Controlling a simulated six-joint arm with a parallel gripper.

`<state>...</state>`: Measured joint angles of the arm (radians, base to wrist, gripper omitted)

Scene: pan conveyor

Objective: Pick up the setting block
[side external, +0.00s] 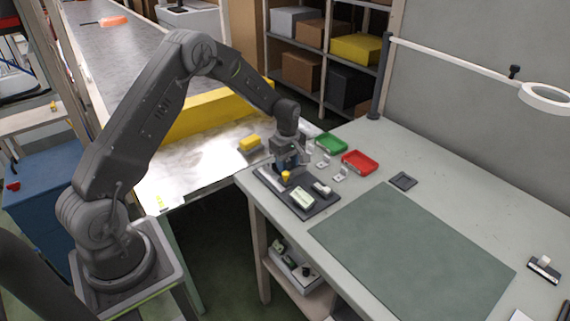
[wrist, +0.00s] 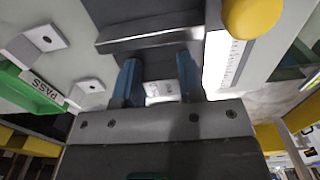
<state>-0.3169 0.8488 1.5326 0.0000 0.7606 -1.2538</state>
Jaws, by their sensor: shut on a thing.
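My gripper (side external: 284,168) is low over the left end of a dark tray (side external: 322,203) on the grey bench. In the wrist view its two blue fingers (wrist: 158,62) are shut on a small pale block with faint printed marks, which I take as the setting block (wrist: 161,91). Most of the block is hidden by the fingers and the gripper body. In the side view the fingers hide it. I cannot tell whether it still touches the tray. A yellow knob (side external: 286,176) stands close beside the fingers; it also shows in the wrist view (wrist: 252,18).
A pale green-and-white block (side external: 302,197) and a small white piece (side external: 321,187) lie on the tray. Small metal brackets (side external: 339,173), a green bin (side external: 329,143) and a red bin (side external: 360,161) are behind. The green mat (side external: 415,245) is clear. A lamp (side external: 546,97) overhangs the right.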

